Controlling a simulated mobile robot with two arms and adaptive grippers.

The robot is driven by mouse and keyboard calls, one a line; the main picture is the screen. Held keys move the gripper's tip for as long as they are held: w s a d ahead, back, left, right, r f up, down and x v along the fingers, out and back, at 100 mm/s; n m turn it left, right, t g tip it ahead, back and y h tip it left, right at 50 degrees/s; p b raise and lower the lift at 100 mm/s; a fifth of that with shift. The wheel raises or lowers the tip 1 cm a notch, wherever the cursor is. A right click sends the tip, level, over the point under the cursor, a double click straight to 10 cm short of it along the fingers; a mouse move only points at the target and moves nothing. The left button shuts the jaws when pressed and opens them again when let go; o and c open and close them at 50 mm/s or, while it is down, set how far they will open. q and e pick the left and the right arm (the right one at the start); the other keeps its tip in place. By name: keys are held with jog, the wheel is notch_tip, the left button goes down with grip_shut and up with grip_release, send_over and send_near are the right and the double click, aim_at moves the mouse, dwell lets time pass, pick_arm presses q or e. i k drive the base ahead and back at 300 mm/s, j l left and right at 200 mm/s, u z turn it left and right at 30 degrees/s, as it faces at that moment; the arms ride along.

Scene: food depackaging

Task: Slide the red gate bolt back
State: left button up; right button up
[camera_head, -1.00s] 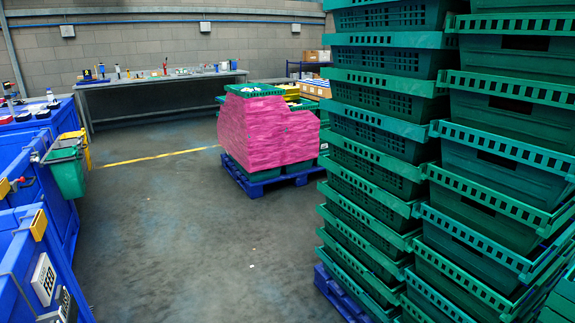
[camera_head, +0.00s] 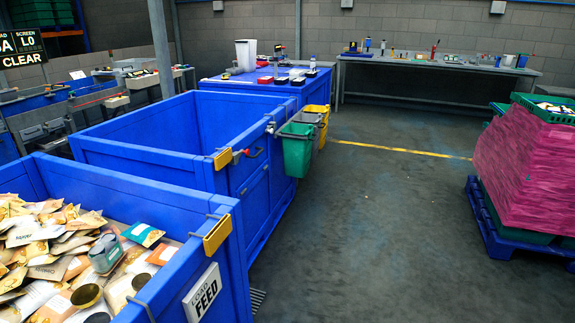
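A small red piece (camera_head: 238,157) shows at the top edge of the middle blue bin (camera_head: 150,117), beside a yellow block (camera_head: 223,159) and a dark curved handle. I cannot tell from here whether it is the red gate bolt or which way it is set. The near blue bin (camera_head: 130,225) holds many food pouches and some cans. It has a yellow block (camera_head: 217,234) on its rim and a "LOAD FEED" sign (camera_head: 203,293). Neither of my grippers is in view.
Green (camera_head: 297,150) and yellow (camera_head: 319,112) buckets hang at the middle bin's far corner. A blue table (camera_head: 262,87) stands behind. A pink-wrapped stack (camera_head: 530,165) on a blue pallet stands at right. The grey floor (camera_head: 370,220) between is clear.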

aim_at(247, 152)
jog(key=i+l+u, duration=0.1)
jog(key=i+u, duration=0.25)
jog(key=k, duration=0.6)
jog(key=z, duration=1.15)
jog(key=i+j, duration=0.3)
jog(key=i, duration=0.25)
jog(key=i+j, duration=0.35)
jog(key=i, duration=0.15)
jog(key=i+j, duration=0.3)
jog(key=i, duration=0.25)
